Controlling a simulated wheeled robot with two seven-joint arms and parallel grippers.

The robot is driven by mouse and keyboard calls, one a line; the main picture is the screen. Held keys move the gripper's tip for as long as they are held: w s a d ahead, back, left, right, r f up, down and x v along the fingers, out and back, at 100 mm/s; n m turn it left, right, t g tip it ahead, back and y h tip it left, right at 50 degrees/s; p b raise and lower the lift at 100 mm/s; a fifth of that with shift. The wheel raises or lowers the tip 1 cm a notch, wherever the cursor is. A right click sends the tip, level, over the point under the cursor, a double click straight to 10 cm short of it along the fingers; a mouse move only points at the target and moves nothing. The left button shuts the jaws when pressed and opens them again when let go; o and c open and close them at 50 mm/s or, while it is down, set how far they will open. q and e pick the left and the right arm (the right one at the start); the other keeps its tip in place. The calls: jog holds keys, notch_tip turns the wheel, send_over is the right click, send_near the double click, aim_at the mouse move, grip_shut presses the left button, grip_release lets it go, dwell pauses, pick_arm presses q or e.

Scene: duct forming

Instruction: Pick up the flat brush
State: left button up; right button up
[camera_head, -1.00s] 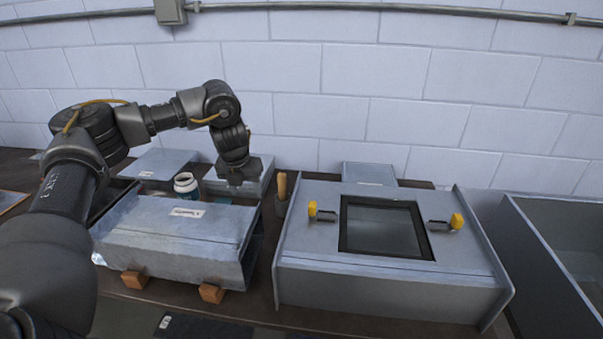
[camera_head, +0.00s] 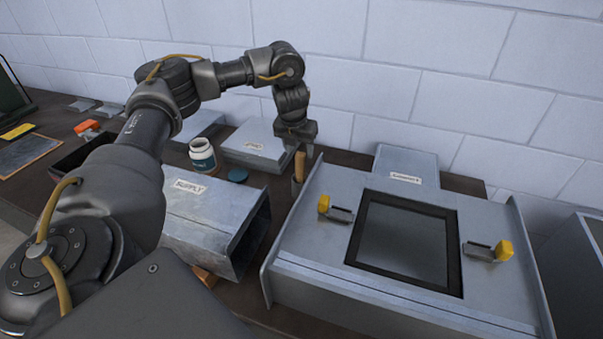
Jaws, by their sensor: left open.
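The flat brush shows as an upright wooden handle (camera_head: 299,166) just left of the panelled metal box; its lower end is hidden in a dark holder (camera_head: 297,186). My left gripper (camera_head: 298,146) points down right over the top of the handle, its jaws open. The fingers overlap the handle's top in this view, and I cannot tell whether they touch it. My right gripper is out of view.
A metal duct labelled SUPPLY (camera_head: 205,215) lies left of the brush. A metal box with a dark window (camera_head: 405,195) and yellow-tipped latches stands close on the right. A white jar (camera_head: 203,155) and a blue lid (camera_head: 238,175) sit behind the duct.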

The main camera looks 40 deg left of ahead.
aim_at(301, 162)
pick_arm(q)
jog(key=shift+w+a+f, duration=0.1)
jog(key=shift+w+f, duration=0.05)
jog(key=shift+f, duration=0.45)
jog(key=shift+s, duration=0.2)
jog(key=p+x, duration=0.1)
jog(key=x, duration=0.1)
jog(key=p+x, duration=0.1)
jog(key=x, duration=0.1)
jog(key=shift+w+d+f, duration=0.2)
jog(key=shift+f, duration=0.4)
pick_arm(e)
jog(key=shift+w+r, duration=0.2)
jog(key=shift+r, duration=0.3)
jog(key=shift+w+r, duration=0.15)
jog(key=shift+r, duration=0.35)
pick_arm(q)
jog(key=shift+c, duration=0.4)
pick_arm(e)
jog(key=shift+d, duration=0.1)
pick_arm(q)
jog(key=c, duration=1)
